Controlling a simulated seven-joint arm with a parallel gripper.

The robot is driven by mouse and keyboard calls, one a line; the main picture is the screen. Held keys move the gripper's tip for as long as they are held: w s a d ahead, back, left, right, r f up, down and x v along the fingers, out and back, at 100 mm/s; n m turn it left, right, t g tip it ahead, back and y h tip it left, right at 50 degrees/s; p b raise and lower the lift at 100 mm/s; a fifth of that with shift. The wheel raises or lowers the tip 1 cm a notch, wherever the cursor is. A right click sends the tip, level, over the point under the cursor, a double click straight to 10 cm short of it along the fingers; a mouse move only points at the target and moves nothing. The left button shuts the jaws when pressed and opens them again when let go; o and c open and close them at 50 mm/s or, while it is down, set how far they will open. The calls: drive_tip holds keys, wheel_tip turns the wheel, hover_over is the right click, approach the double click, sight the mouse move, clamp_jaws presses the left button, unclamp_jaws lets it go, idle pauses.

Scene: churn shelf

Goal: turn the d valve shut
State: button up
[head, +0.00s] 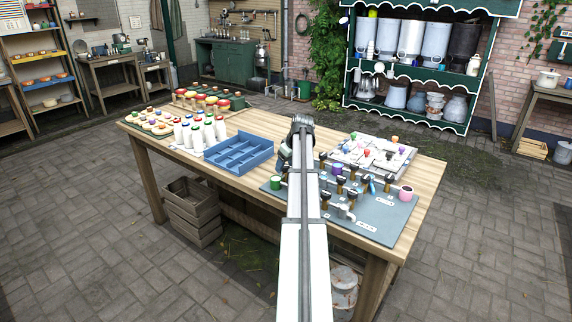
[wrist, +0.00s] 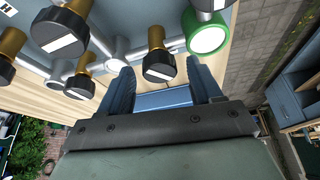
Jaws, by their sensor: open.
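The grey valve board (head: 385,222) lies on the right half of the wooden table. It carries several black-capped valves on brass stems, such as one valve (head: 326,198), joined by grey pipes. I cannot read which one is marked D. In the wrist view, my gripper (wrist: 163,78) is open and empty. A valve cap (wrist: 158,66) with a white stripe shows just beyond and between its fingers; I see no contact. More valve caps (wrist: 62,32) are to the left. In the head view my arm hides the fingers and part of the board.
A pink cup (head: 405,194) stands on the right. A blue divided tray (head: 240,152), white bottles (head: 198,133) and a white panel with coloured knobs (head: 372,157) are nearby.

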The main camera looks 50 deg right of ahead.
drive_tip(key=shift+c, duration=0.4)
drive_tip(key=c, duration=1)
drive_tip(key=shift+o, duration=0.2)
drive_tip(key=shift+a+m, duration=0.1)
drive_tip(key=shift+m, duration=0.2)
drive_tip(key=m+h, duration=0.1)
drive_tip(key=m, duration=0.2)
drive_tip(key=shift+a, duration=0.1)
drive_tip(key=shift+m+g+h, duration=0.6)
drive_tip(key=shift+m+h, duration=0.1)
drive_tip(key=shift+m, duration=1.3)
drive_tip(key=shift+w, duration=0.1)
drive_tip(key=o, duration=1)
